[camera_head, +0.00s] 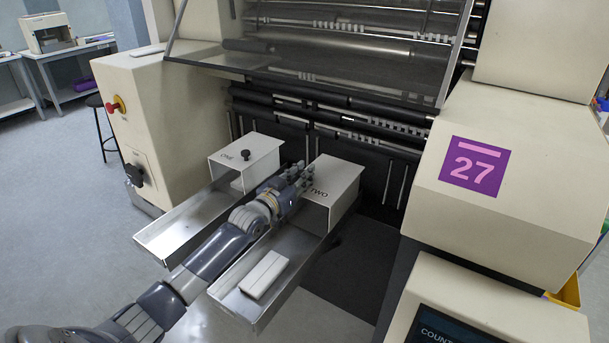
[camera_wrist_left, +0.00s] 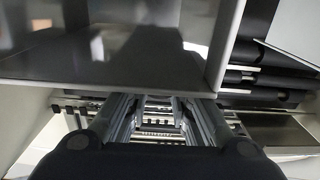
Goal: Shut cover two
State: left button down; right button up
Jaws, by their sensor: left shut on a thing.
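Cover two (camera_head: 339,183) is a pale box-shaped cover marked TWO, at the back end of the right-hand metal tray (camera_head: 301,255). The front of this tray is uncovered, and a white block (camera_head: 263,274) lies in it. My left gripper (camera_head: 303,171) is at the top left of cover two, with its fingers closed. It is shut on what looks like the cover's knob, which the fingers hide. In the left wrist view, my gripper's fingers (camera_wrist_left: 152,103) reach below a grey panel (camera_wrist_left: 100,75). My right gripper is not in view.
Cover one (camera_head: 232,156), with a black knob (camera_head: 246,155), stands at the back of the left tray (camera_head: 180,228). A clear guard (camera_head: 320,70) and rollers are behind. A cream housing marked 27 (camera_head: 520,180) stands at the right; the left cabinet has a red button (camera_head: 116,105).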

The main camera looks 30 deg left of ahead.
pick_arm(q)
jog(key=shift+a, duration=0.1)
jog(key=c, duration=1.4)
grip_release()
jog(key=shift+o, duration=0.2)
jog(key=shift+s+a, duration=0.1)
jog(key=shift+a, duration=0.05)
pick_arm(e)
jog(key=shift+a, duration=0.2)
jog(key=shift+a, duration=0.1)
pick_arm(q)
jog(key=shift+s+f, duration=0.15)
jog(key=shift+s, duration=0.25)
jog(key=s, duration=1.1)
jog(key=shift+a, duration=0.15)
jog(key=shift+s, duration=0.1)
